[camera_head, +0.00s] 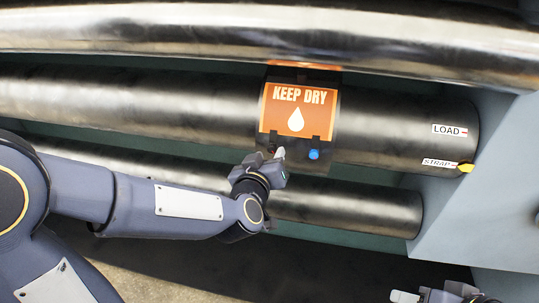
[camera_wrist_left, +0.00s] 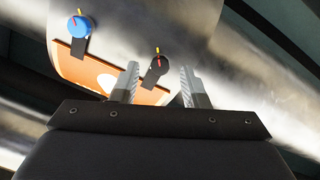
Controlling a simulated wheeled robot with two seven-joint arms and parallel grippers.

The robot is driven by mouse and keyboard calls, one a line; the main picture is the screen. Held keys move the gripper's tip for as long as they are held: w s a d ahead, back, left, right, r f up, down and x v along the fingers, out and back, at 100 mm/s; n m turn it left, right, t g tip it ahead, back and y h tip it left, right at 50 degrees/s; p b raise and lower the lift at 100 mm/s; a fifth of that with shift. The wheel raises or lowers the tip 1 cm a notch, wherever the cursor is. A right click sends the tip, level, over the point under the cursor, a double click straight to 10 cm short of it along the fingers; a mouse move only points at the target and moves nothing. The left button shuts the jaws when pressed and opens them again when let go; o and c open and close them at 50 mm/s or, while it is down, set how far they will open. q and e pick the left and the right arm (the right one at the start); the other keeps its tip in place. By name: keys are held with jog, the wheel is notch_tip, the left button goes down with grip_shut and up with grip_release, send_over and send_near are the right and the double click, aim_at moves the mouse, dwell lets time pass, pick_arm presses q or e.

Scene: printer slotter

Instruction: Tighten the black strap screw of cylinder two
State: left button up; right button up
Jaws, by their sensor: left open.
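The black strap screw (camera_wrist_left: 158,65) is a round black knob with a red pointer line and a yellow mark above it. It sits at the lower edge of an orange KEEP DRY plate (camera_head: 285,109) strapped around a dark cylinder (camera_head: 385,125). My left gripper (camera_head: 279,154) is at the plate's lower left corner, mostly hiding the screw in the head view. In the left wrist view its open fingers (camera_wrist_left: 158,72) stand either side of the screw, apart from it. My right gripper (camera_head: 405,296) shows only partly at the bottom right edge.
A blue knob (camera_head: 313,154) is just right of the black screw. LOAD (camera_head: 447,130) and STRAP (camera_head: 439,163) labels are at the cylinder's right end, with a yellow pointer (camera_head: 466,168) by STRAP. Other cylinders run above (camera_head: 400,45) and below (camera_head: 350,209). A grey-blue wall (camera_head: 490,220) bounds the right.

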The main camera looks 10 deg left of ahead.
pick_arm(q)
jog(key=v, duration=0.6)
jog(key=shift+s, duration=0.2)
jog(key=shift+a+r, duration=0.1)
jog(key=s+a+f+g, duration=0.2)
jog(key=s+a+g, duration=0.1)
jog(key=s, duration=0.3)
jog(key=s+a+f+m+g+h, duration=0.1)
jog(key=s+a+f+g, duration=0.1)
jog(key=s, duration=0.5)
jog(key=s+a+f+g+h, duration=0.1)
jog(key=s+a+f+g, duration=0.1)
jog(key=s+a+g, duration=0.3)
jog(key=shift+s+a+f+m, duration=0.35)
jog(key=shift+s+m, duration=0.05)
jog(key=shift+s, duration=0.4)
